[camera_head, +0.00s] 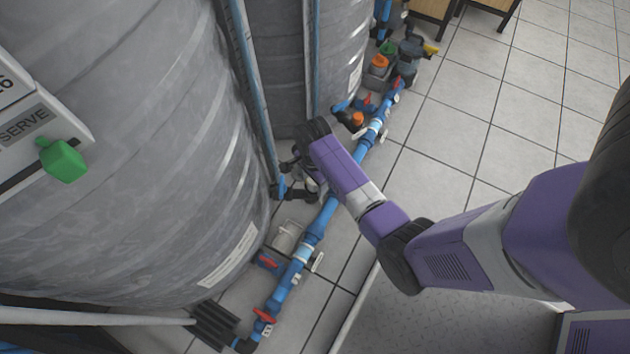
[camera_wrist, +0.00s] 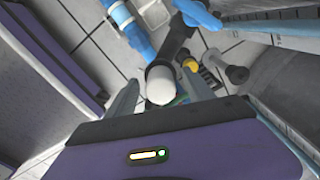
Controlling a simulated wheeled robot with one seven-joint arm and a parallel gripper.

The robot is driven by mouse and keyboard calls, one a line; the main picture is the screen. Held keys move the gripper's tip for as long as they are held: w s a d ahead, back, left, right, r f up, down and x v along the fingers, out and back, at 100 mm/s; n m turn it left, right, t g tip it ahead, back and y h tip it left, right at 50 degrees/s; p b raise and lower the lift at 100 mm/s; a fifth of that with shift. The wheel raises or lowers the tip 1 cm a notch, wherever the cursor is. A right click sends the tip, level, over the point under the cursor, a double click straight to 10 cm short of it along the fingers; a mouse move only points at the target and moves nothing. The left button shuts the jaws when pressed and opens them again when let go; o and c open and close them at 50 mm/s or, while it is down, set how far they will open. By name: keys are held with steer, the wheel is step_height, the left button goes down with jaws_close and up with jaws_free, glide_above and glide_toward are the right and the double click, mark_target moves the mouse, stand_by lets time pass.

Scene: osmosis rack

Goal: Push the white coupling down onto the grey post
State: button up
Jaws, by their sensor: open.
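In the wrist view a white rounded piece (camera_wrist: 161,86), which looks like the white coupling, sits at the end of a black pipe fitting (camera_wrist: 174,48). My gripper (camera_wrist: 160,80) is open, with one grey finger on each side of the white piece. I cannot tell whether either finger touches it. I cannot make out the grey post or how the white piece sits on it. In the head view my gripper (camera_head: 294,166) is low beside the tanks, near the blue pipe, and my arm partly hides that spot.
A blue pipe (camera_head: 328,215) with red-handled valves (camera_head: 265,316) runs along the tiled floor. Large grey tanks (camera_head: 130,150) stand on the left. A pump (camera_head: 410,48) stands at the back. A white panel with a green knob (camera_head: 63,160) is at far left.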

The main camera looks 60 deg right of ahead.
steer(key=shift+c, duration=0.2)
jaws_close()
step_height(320, 180, up, 20)
steer(key=p, duration=0.7)
steer(key=shift+f, duration=0.1)
